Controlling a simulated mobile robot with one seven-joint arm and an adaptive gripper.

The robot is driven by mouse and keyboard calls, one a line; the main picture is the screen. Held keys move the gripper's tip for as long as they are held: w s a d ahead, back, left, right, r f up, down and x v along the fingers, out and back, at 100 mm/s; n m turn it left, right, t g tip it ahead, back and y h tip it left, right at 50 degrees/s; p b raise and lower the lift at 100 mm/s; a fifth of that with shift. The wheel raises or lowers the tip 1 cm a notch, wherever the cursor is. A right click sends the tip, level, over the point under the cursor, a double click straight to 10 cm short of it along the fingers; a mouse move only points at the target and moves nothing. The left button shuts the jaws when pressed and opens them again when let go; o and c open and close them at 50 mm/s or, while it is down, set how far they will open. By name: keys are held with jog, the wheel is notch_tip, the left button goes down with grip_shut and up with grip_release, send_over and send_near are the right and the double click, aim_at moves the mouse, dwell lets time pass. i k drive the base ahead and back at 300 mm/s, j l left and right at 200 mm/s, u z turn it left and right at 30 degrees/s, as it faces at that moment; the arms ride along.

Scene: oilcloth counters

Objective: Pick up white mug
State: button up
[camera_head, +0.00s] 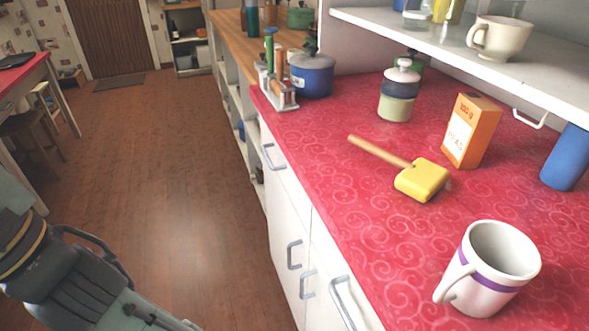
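A white mug (487,268) with a purple band stands upright on the red patterned counter (365,220), at the lower right. Its handle points to the lower left and its open top faces up. A second, cream-white mug (502,38) stands on the white shelf above the counter, its handle to the left. Part of my arm shows at the lower left, over the floor and well apart from both mugs. My gripper's fingers are not seen.
A blue cylinder (566,158) stands under the shelf (440,40). A jar (397,95) and blue pot (311,75) stand farther back. The wooden floor (165,170) left of the cabinets is clear.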

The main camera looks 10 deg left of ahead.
aim_at(493, 260)
jog(key=k+l+z, duration=0.1)
jog(key=z, duration=0.5)
jog(key=u, duration=0.2)
jog(key=l+u, duration=0.35)
jog(key=k+l+u, duration=0.1)
jog(key=u, duration=0.25)
jog(key=k+l+u, duration=0.15)
jog(key=l+u, duration=0.2)
jog(key=k+l+u, duration=0.1)
jog(key=k+l, duration=0.15)
jog(key=l, duration=0.2)
jog(key=k+l, duration=0.3)
jog(key=k+l+u, duration=0.15)
jog(key=l, duration=0.4)
jog(key=k, duration=0.1)
